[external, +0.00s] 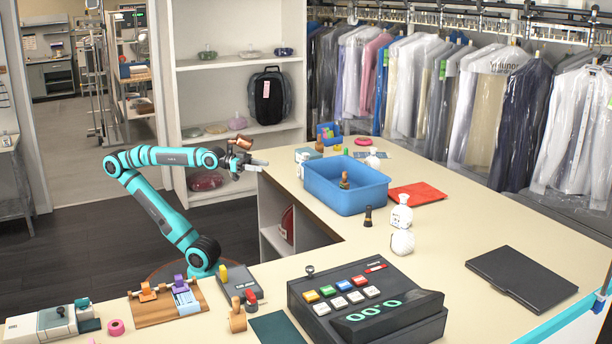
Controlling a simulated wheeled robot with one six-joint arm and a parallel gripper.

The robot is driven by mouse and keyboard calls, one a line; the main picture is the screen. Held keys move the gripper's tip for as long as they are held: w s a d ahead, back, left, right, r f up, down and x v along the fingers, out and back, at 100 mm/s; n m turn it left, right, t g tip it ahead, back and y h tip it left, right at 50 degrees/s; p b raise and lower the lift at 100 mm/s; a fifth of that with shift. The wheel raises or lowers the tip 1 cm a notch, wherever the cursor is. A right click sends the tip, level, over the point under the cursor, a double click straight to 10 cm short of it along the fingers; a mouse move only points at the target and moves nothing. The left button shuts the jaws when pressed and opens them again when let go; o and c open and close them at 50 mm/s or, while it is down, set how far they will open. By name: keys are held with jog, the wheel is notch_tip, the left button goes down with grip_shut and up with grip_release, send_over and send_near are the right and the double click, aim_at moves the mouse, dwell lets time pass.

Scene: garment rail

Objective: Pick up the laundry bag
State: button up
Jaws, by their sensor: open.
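My gripper (257,164) is open and empty, held in the air left of the counter's back arm and pointing right. I cannot tell for certain which thing is the laundry bag. Two small white, rounded, bag-like things stand on the counter right of the blue bin: one with a narrow neck (401,213), and a rounder one (403,241) just in front of it. A similar small white thing (373,160) stands behind the bin. My gripper is well apart from all of them. A black backpack-like bag (269,97) stands on the white shelf behind.
A register with coloured keys (362,307) and a black folder (521,278) are nearer. The counter between them is clear.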

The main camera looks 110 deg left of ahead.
jog(key=s+a+f+n+g+y, duration=0.15)
jog(key=a+n+g+y, duration=0.3)
jog(key=a, duration=0.95)
jog(key=a+f+n+g+y, duration=0.2)
jog(key=a+n+g+y, duration=0.3)
jog(key=a, duration=0.8)
jog(key=shift+n+t+y, duration=0.25)
jog(key=shift+n+y, duration=0.1)
jog(key=shift+y, duration=0.1)
jog(key=shift+x, duration=8.7)
jog(key=shift+s+a+r, duration=0.1)
jog(key=shift+s+r, duration=0.05)
grip_shut()
